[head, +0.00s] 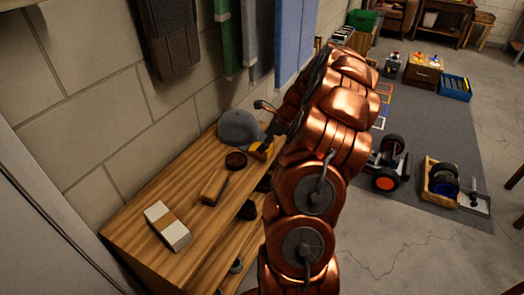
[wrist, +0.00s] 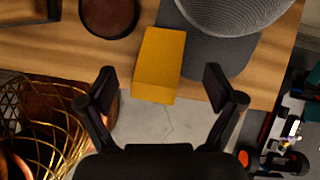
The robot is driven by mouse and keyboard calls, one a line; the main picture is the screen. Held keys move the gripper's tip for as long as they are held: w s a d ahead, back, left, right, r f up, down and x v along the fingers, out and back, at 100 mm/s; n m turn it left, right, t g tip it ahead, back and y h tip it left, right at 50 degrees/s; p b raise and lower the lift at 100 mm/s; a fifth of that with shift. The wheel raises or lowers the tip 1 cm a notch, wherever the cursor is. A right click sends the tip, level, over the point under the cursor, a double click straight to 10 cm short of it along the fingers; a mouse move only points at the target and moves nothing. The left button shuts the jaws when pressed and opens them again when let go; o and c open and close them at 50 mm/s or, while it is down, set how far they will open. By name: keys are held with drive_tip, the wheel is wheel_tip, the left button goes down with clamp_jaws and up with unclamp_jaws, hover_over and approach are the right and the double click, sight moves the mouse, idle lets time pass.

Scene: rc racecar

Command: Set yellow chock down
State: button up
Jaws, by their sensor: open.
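The yellow chock (wrist: 160,62) lies on the wooden shelf top (wrist: 60,62) in the wrist view, beside a grey cap (wrist: 222,52). Its near end reaches the shelf's front edge and appears to stick out a little past it. In the head view only a small part of the chock (head: 262,149) shows, partly hidden by my arm. My gripper (wrist: 159,78) is open in the wrist view, with one finger on each side of the chock's near end and visible gaps to both. Nothing is held.
A round dark brown dish (wrist: 109,15) sits left of the chock. A wood-handled brush (head: 213,187) and a white block with a tan band (head: 168,225) lie further along the shelf. A gold wire basket (wrist: 40,130) is at lower left in the wrist view.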

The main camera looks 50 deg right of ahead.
drive_tip(key=x, duration=0.3)
drive_tip(key=shift+w+a+f, duration=0.1)
drive_tip(key=shift+w+f, duration=0.05)
drive_tip(key=shift+f, duration=0.05)
drive_tip(key=shift+c, duration=0.2)
drive_tip(key=c, duration=1.5)
drive_tip(key=shift+c, duration=0.2)
drive_tip(key=shift+r, duration=1.9)
drive_tip(key=s+a, duration=0.2)
drive_tip(key=s, duration=0.5)
drive_tip(key=s+a+r, duration=0.1)
drive_tip(key=s+a, duration=0.2)
drive_tip(key=s, duration=0.5)
drive_tip(key=shift+r, duration=0.15)
